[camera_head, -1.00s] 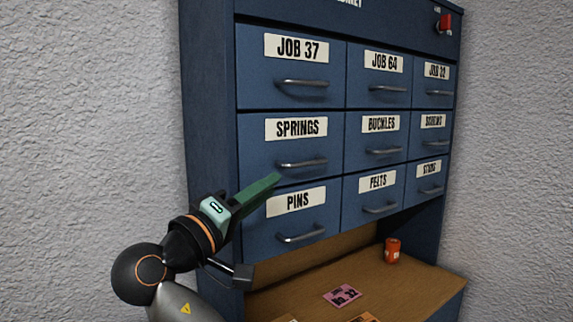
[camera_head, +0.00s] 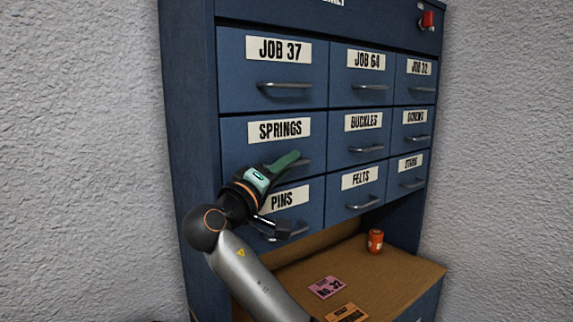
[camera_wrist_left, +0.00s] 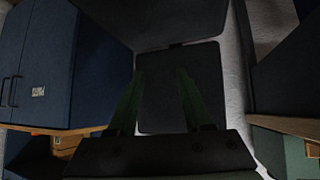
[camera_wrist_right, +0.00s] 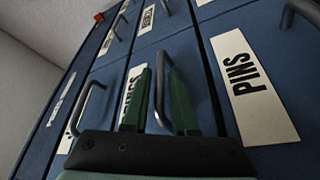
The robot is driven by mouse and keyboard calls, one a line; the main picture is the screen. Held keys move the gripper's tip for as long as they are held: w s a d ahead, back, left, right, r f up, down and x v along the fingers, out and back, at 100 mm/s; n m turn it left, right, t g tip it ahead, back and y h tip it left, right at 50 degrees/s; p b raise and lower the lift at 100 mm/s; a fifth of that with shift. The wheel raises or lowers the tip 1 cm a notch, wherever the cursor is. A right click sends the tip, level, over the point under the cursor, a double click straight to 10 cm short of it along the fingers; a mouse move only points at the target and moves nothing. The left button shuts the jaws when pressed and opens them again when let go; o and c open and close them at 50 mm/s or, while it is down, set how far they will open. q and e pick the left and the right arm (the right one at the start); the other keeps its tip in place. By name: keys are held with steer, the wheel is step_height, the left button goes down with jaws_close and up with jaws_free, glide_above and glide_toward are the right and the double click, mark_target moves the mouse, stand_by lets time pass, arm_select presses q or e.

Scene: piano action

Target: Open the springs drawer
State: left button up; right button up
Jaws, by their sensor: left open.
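The springs drawer (camera_head: 236,150) is a blue front with a white SPRINGS label (camera_head: 280,129), in the middle row at the left of the cabinet. It looks flush with its neighbours. My right gripper (camera_head: 292,160) is at its grey bar handle (camera_head: 306,163), partly hiding it. In the right wrist view the green fingers (camera_wrist_right: 158,95) lie on either side of a bar handle (camera_wrist_right: 163,108), fairly close together. I cannot tell whether they press on it. My left gripper (camera_wrist_left: 160,95) is open and empty, seen only in its wrist view, away from the drawers.
The pins drawer (camera_head: 311,205) is just below, behind my right arm; the buckles drawer (camera_head: 338,147) is to the right. A wooden shelf (camera_head: 400,268) below holds an orange can (camera_head: 375,241) and a pink card (camera_head: 326,287). A red switch (camera_head: 427,19) is at top right.

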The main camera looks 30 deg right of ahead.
jaws_close()
stand_by(1.3)
